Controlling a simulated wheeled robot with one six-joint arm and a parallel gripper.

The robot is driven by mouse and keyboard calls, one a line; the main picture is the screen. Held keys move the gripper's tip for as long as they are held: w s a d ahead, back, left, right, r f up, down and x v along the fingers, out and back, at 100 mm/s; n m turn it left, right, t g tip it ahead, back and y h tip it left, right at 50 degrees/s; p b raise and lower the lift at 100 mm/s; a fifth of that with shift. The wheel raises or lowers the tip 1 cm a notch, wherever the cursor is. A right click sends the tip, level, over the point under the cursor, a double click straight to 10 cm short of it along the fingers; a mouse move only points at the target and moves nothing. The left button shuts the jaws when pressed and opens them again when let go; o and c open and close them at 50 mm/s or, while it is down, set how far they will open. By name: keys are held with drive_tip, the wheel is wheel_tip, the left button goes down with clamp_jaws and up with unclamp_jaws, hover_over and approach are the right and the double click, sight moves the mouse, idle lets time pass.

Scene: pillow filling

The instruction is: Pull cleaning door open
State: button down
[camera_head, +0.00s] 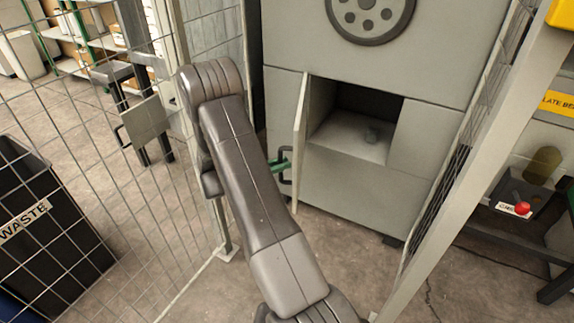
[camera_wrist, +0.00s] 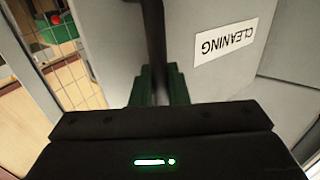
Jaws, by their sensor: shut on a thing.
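The cleaning door (camera_head: 299,140) stands swung open on the left side of a dark opening in the grey machine (camera_head: 355,205). My gripper (camera_head: 280,163), with green fingers, is at the door's dark handle (camera_head: 287,178). In the wrist view the green fingers (camera_wrist: 161,85) are shut on the dark handle bar (camera_wrist: 153,40). A white label reading CLEANING (camera_wrist: 226,43) shows upside down on the door face beside them. My arm hides part of the area left of the door.
Wire mesh fencing (camera_head: 90,130) runs along the left, and a fence post (camera_head: 480,150) stands at the right. A black WASTE bin (camera_head: 50,225) is beyond the left mesh. A red button (camera_head: 522,208) sits at the right. Bare concrete floor lies in front of the machine.

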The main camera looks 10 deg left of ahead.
drive_tip(key=shift+w+a, duration=0.1)
drive_tip(key=shift+a, duration=0.95)
drive_tip(key=c, duration=1.5)
unclamp_jaws()
drive_tip(key=shift+r, duration=0.1)
